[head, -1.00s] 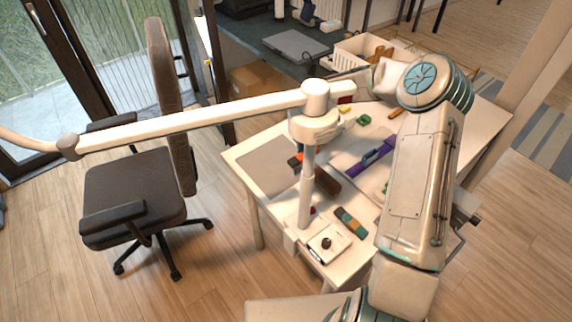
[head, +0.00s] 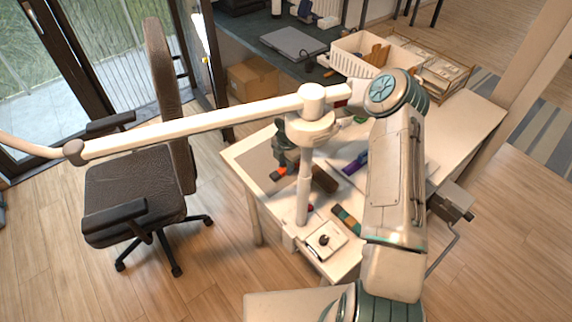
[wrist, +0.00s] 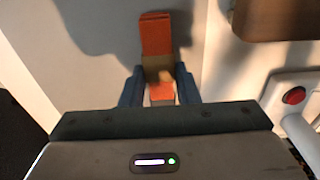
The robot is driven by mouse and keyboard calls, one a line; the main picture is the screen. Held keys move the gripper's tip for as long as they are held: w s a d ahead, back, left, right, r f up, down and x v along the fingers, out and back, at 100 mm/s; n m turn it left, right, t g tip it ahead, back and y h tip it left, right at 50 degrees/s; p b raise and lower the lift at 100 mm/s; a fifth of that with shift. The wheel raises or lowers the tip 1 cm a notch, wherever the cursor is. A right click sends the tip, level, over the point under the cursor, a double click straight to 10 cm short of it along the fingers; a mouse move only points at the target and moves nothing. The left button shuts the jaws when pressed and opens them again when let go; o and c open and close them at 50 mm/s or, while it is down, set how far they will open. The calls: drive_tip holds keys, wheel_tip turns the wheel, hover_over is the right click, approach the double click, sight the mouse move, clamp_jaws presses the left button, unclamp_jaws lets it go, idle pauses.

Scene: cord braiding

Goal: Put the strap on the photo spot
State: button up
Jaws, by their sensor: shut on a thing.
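The strap is a band with orange-red and tan sections, seen in the wrist view (wrist: 156,35). Its orange end shows in the head view (head: 279,171) at the left part of the table. My gripper (wrist: 160,90) is shut on the strap between its blue fingers, and the orange end sticks out beyond them. In the head view my gripper is partly hidden behind the lamp post. A plain grey mat (head: 256,158) lies on the left of the table; it may be the photo spot, but no label shows. I cannot tell whether the strap touches the surface.
A white lamp post (head: 304,190) stands close to my gripper, with its arm stretching left. A brown block (head: 325,180), a purple item (head: 355,163) and a striped band (head: 345,216) lie to the right. A white basket (head: 352,62) stands behind.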

drive_tip(key=shift+f, duration=0.1)
drive_tip(key=o, duration=0.6)
drive_tip(key=shift+f, duration=0.1)
drive_tip(key=shift+c, duration=0.2)
drive_tip(key=o, duration=0.4)
drive_tip(key=r, duration=0.4)
drive_tip(key=r+b, duration=0.1)
drive_tip(key=r, duration=0.3)
drive_tip(key=r+b, duration=0.1)
drive_tip(key=r, duration=0.3)
drive_tip(key=shift+w+d+r, duration=0.15)
drive_tip(key=shift+d+r, duration=0.1)
